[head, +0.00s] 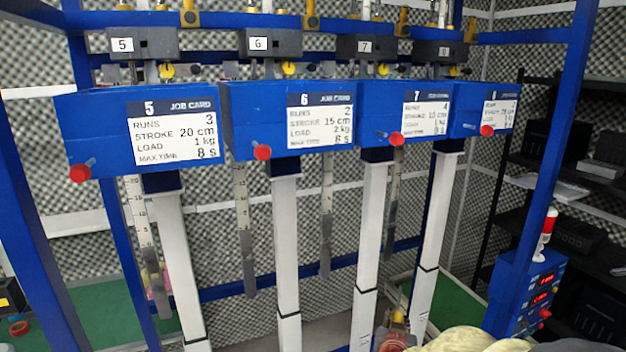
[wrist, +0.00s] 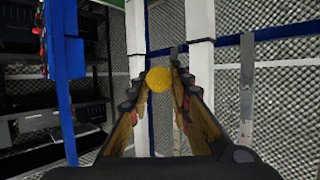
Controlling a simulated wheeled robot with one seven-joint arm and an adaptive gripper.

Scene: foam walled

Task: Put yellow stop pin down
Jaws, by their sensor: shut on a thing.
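The yellow stop pin (wrist: 159,79) shows its round yellow knob between my fingertips in the wrist view. My gripper (wrist: 160,90) is shut on it, with one finger on either side. The rest of the pin is hidden behind the knob. White columns stand beyond the gripper in that view. In the head view, my gripper (head: 394,334) is small and partly visible at the bottom edge, low beside a white column; the pin cannot be made out clearly there.
Blue job-card boxes numbered 5 (head: 95,110), 6 (head: 250,110), 7 (head: 384,105) and 8 (head: 475,112) hang in a row, with red knobs and hanging rulers. Other yellow knobs (head: 167,70) sit above them. A blue control box (head: 520,290) and dark shelves (head: 590,130) stand right.

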